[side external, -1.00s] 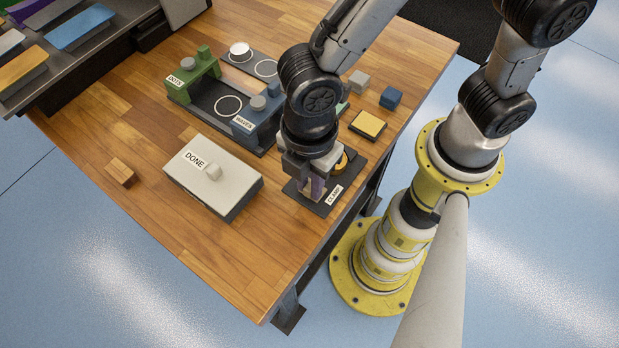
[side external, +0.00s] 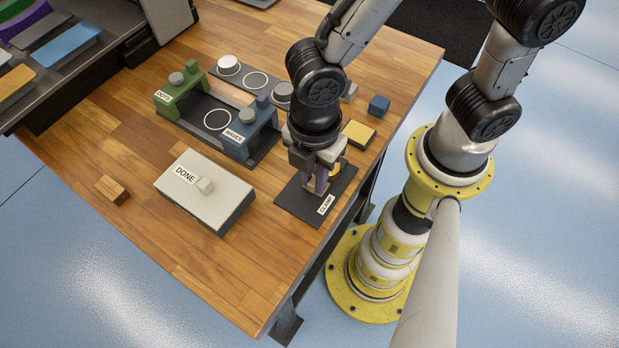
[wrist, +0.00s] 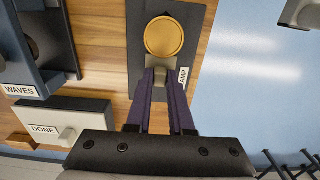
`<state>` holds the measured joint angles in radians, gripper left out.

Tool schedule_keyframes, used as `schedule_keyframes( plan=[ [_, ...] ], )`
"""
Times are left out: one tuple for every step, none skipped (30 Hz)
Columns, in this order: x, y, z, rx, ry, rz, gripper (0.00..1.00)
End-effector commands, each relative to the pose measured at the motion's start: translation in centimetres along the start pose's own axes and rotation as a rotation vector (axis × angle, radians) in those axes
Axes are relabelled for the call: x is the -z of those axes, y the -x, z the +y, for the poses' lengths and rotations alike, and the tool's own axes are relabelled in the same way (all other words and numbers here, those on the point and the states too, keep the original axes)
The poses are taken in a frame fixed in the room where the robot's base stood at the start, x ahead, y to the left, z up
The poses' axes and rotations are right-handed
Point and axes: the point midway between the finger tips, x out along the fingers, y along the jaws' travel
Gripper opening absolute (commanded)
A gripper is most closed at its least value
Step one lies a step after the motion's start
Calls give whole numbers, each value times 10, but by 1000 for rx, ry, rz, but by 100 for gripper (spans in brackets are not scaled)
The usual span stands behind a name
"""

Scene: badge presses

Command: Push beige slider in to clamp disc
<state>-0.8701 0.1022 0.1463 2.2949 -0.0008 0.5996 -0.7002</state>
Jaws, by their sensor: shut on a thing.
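The gold disc (wrist: 164,37) lies on the dark clamp plate (wrist: 140,20) in the wrist view. The beige slider (wrist: 156,64) is just below it, its upper end at the disc's near edge; I cannot tell whether they touch. My gripper (wrist: 158,73) has its purple fingers shut on the slider. In the side view my gripper (side external: 317,188) is low over the plate (side external: 293,201), which bears the CLAMP label (side external: 326,204). The disc (side external: 336,170) is mostly hidden there behind my gripper.
The white DONE box (side external: 225,205) stands left of the plate. The green DOTS press (side external: 180,92) and blue WAVES press (side external: 250,130) stand behind it. A yellow-topped pad (side external: 359,133) and a blue cube (side external: 379,105) lie beyond. The table edge is close on the plate's right.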

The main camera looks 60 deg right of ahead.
Motion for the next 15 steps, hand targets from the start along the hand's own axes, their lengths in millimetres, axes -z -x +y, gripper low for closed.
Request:
schedule_keyframes(
  plan=[
    [1,1,1,-3,1,3,0],
    [1,1,1,-2,1,3,25],
    [1,1,1,-2,1,3,32],
    [1,1,1,-2,0,3,38],
    [1,1,0,-2,0,3,43],
    [1,1,0,-2,0,2,50],
    [1,1,0,-2,0,2,50],
    [1,1,0,-2,0,2,50],
    [1,1,0,-1,0,2,50],
    [1,0,0,-1,0,2,50],
    [1,0,0,-1,0,2,50],
    [1,0,0,-1,0,2,50],
    [1,0,0,-1,0,2,50],
    [1,0,0,-1,0,2,50],
    [1,1,0,-1,0,2,50]
  ],
)
